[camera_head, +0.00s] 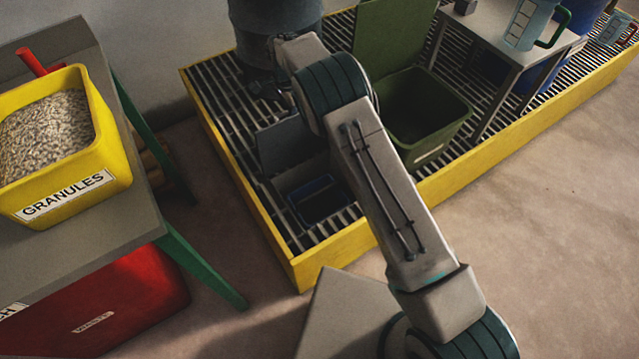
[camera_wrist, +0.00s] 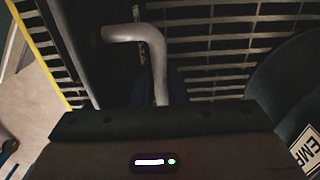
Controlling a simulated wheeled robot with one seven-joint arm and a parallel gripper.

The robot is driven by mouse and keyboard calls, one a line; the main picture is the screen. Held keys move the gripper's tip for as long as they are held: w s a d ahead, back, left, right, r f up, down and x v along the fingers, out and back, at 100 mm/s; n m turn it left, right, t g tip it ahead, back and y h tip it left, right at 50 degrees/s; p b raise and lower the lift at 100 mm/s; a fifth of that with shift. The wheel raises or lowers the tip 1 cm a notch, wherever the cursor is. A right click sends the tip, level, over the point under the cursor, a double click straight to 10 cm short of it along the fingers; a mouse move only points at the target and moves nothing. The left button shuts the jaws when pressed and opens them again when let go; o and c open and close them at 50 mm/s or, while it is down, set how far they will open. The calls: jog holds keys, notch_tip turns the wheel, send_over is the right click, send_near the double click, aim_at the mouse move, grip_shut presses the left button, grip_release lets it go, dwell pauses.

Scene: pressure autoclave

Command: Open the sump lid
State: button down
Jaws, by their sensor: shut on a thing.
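The sump lid (camera_head: 285,146) is a dark grey plate raised steeply from the grating in the head view. Beside it is the open sump (camera_head: 318,198), a dark recess with a blue interior. My arm crosses in front and hides part of both. My gripper (camera_head: 268,90) is at the lid's far upper side, small and dark in the head view. In the wrist view a grey bent tube handle (camera_wrist: 150,42) runs down behind the gripper body. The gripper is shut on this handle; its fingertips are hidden.
A yellow-rimmed grating (camera_head: 235,200) surrounds the sump. A dark drum (camera_head: 275,14) stands close behind the gripper. A green bin (camera_head: 425,105) with a raised lid and a grey table (camera_head: 500,30) are to the right. A yellow granules tub (camera_head: 115,160) is at left.

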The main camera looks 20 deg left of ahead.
jog(key=shift+f, duration=0.15)
jog(key=w+a, duration=0.1)
jog(key=w+a+f, duration=0.1)
jog(key=a, duration=0.1)
jog(key=shift+w, duration=0.35)
jog(key=c, duration=1.6)
grip_release()
jog(key=shift+w, duration=0.1)
jog(key=shift+o, duration=0.2)
